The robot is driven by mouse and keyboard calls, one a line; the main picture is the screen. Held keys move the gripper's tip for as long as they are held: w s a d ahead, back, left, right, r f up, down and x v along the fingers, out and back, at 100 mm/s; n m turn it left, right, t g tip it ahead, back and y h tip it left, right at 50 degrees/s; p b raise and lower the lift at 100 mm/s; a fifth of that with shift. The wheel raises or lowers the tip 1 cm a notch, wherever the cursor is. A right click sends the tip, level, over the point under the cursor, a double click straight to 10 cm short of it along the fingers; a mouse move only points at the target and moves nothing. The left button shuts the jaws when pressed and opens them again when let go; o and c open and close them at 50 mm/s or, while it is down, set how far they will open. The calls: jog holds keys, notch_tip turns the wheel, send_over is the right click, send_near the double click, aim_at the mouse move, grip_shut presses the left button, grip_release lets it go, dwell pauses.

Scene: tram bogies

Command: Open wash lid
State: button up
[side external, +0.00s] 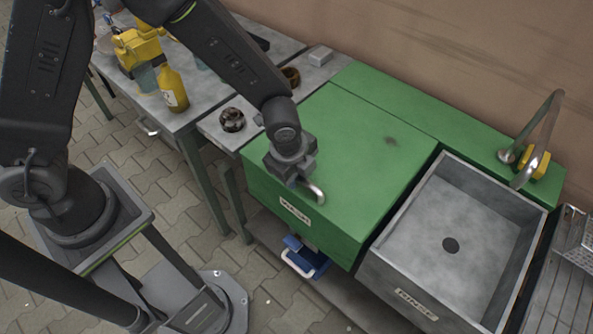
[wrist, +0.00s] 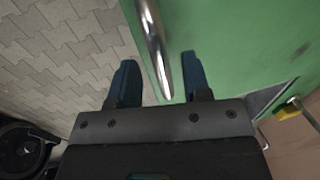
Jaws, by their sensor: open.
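The wash lid (side external: 345,165) is a flat green cover on a green box with a small white label on its front, and it looks closed. A curved metal handle (side external: 316,192) stands at its front edge. My gripper (side external: 300,184) is over that front edge beside the handle. In the wrist view my gripper (wrist: 158,82) is open, and the shiny handle (wrist: 155,50) comes down between its two dark fingers. I cannot tell whether either finger touches it. The green lid surface (wrist: 230,40) fills the right of that view.
A grey bench (side external: 205,85) with a yellow bottle (side external: 172,88) is at the left. A brown round part (side external: 232,120) sits left of the lid. A wall rises behind.

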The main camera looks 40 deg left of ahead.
jog(key=shift+w+f, duration=0.1)
jog(key=shift+f, duration=0.35)
grip_shut()
dwell(0.3)
